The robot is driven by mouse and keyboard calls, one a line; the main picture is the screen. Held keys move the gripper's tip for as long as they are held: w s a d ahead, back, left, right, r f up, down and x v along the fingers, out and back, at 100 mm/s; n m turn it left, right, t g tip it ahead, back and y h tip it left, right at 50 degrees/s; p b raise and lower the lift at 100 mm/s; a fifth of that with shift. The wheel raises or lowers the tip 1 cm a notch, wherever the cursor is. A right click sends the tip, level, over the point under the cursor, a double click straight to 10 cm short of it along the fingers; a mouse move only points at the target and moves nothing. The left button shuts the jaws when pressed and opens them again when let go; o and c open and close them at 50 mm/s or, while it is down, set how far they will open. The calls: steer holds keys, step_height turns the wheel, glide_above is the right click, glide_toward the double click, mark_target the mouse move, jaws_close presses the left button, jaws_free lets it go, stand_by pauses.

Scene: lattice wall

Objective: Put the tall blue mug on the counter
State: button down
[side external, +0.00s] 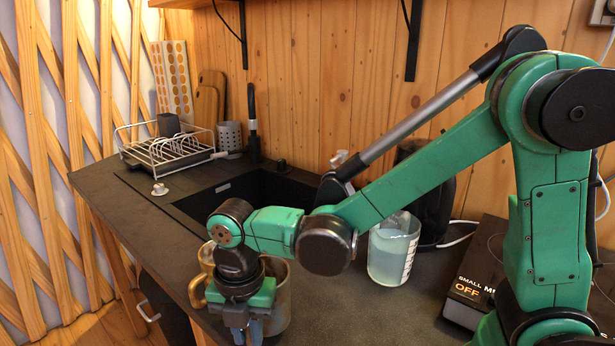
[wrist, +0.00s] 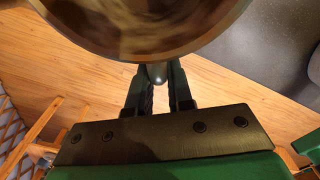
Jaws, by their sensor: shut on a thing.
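My gripper (side external: 250,330) points down at the front of the counter, and it also shows in the wrist view (wrist: 158,85). Its fingers are shut on a small glossy blue-grey piece (wrist: 157,73) just under the rim of a round mug, seemingly its handle. The mug (side external: 281,308) looks grey-brown rather than clearly blue and stands partly behind my gripper. In the wrist view its rim and brown inside (wrist: 150,25) fill the top. Whether its base touches the counter (side external: 385,315) is hidden. No other tall blue mug is plain to see.
A gold-brown mug (side external: 206,256) with a handle is left of my wrist. A glass jar (side external: 392,255) of pale blue liquid, a dark box (side external: 478,290) and a black bag stand right. The sink and a dish rack (side external: 168,152) lie behind. The counter's front edge is close.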

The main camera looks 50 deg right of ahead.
step_height(320, 180, up, 17)
steer(key=w+d+f+m, duration=0.4)
steer(key=w+d+m, duration=0.1)
steer(key=d, duration=0.3)
steer(key=w+d+f+m, duration=0.4)
steer(key=w+d+m, duration=0.1)
steer(key=d, duration=0.3)
steer(key=w+d+f+m, duration=0.4)
steer(key=w+d+m, duration=0.1)
steer(key=d, duration=0.3)
steer(key=f, duration=0.7)
steer(key=shift+w+d+f, duration=0.1)
steer(key=shift+w+d, duration=0.05)
steer(key=shift+d, duration=0.1)
steer(key=c, duration=0.8)
jaws_free()
